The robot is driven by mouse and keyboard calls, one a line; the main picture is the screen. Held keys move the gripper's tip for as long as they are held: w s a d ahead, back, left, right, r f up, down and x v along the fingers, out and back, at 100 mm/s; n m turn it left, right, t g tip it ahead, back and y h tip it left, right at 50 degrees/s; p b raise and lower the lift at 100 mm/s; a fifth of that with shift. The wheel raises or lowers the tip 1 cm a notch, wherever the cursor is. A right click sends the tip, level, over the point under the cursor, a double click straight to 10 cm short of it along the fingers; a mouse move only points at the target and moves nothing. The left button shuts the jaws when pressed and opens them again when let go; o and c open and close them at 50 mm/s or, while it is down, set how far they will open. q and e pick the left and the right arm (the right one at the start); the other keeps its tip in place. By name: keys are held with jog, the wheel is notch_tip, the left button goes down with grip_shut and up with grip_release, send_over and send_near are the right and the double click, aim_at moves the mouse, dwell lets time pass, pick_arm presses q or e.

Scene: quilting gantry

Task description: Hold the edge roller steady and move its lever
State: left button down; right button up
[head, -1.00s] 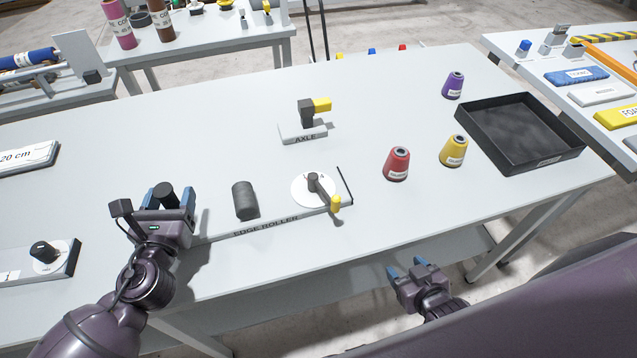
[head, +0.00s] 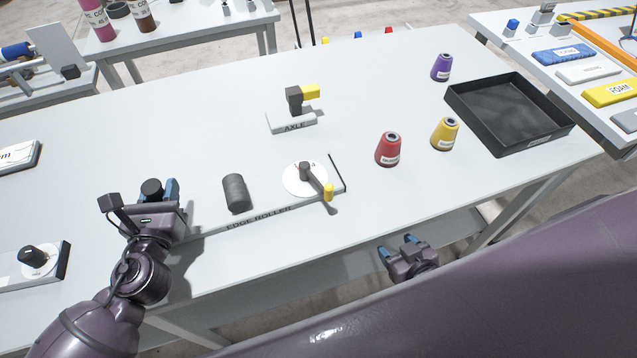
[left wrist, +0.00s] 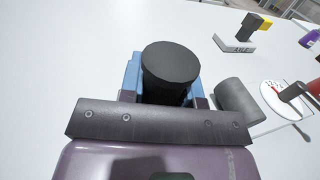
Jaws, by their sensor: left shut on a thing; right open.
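The lever points to the lower right. My left gripper (head: 160,192) is shut on a black round post (head: 151,187) at the roller's left end; the post also shows in the left wrist view (left wrist: 171,62) between blue fingers. My right gripper (head: 397,246) is open and empty, in front of the table edge, away from the lever.
The axle stand (head: 292,121) with a yellow-tipped handle is behind the roller. Red (head: 388,149), yellow (head: 445,133) and purple (head: 441,66) cones and a black tray (head: 511,112) stand to the right. Another dial unit (head: 35,262) lies at front left.

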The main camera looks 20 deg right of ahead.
jog(key=shift+s, duration=0.1)
dwell(0.3)
jog(key=shift+s+f, duration=0.1)
jog(key=shift+s, duration=0.2)
jog(key=shift+w, duration=0.3)
dwell(0.7)
jog(key=shift+s+f, duration=0.15)
jog(key=shift+s, duration=0.25)
